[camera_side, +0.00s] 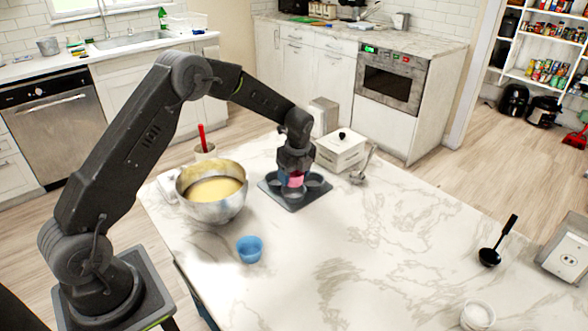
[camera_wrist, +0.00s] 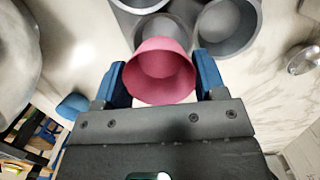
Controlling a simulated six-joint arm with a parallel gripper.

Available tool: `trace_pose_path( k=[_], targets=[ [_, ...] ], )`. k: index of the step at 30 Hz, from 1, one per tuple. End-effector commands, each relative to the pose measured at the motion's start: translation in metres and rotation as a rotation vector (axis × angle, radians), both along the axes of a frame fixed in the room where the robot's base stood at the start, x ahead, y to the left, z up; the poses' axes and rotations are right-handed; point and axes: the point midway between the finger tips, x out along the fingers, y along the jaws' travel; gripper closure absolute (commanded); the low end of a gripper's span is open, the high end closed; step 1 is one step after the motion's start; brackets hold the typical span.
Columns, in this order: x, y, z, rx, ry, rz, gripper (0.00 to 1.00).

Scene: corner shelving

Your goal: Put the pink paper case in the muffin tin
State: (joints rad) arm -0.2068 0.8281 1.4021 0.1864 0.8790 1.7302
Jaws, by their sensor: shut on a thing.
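The pink paper case (camera_wrist: 163,88) is held between the two blue fingers of my gripper (camera_wrist: 162,80) in the wrist view. In the side view, a small part of the pink case (camera_side: 296,181) shows below my gripper (camera_side: 294,176), just above the muffin tin. The grey muffin tin (camera_side: 314,202) lies on the marble counter, with several round cups. In the wrist view the tin's cups (camera_wrist: 228,27) are beyond the case, which overlaps one cup in the picture. The exact gap between case and tin is hard to tell.
A metal bowl of yellow batter (camera_side: 212,207) stands left of the tin. A blue paper case (camera_side: 250,249) sits in front. A white lidded box (camera_side: 341,151) and a metal scoop (camera_side: 360,172) are behind and right. The counter's right middle is clear; a black ladle (camera_side: 490,256) lies far right.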

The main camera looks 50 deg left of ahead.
Motion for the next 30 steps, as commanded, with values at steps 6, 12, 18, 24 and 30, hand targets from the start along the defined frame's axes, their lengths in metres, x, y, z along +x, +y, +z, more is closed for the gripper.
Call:
trace_pose_path(
  k=[6, 12, 18, 24, 30],
  targets=[
    [-0.001, 0.0, -0.016, 0.0, 0.002, 0.0, 0.57],
    [-0.001, 0.0, -0.029, 0.0, 0.002, 0.0, 0.57],
    [0.0, 0.0, -0.04, 0.0, 0.0, 0.0, 0.57],
    [-0.001, 0.0, -0.05, 0.0, 0.001, 0.0, 0.57],
    [-0.002, 0.0, -0.053, 0.0, 0.003, 0.0, 0.57]
  ],
)
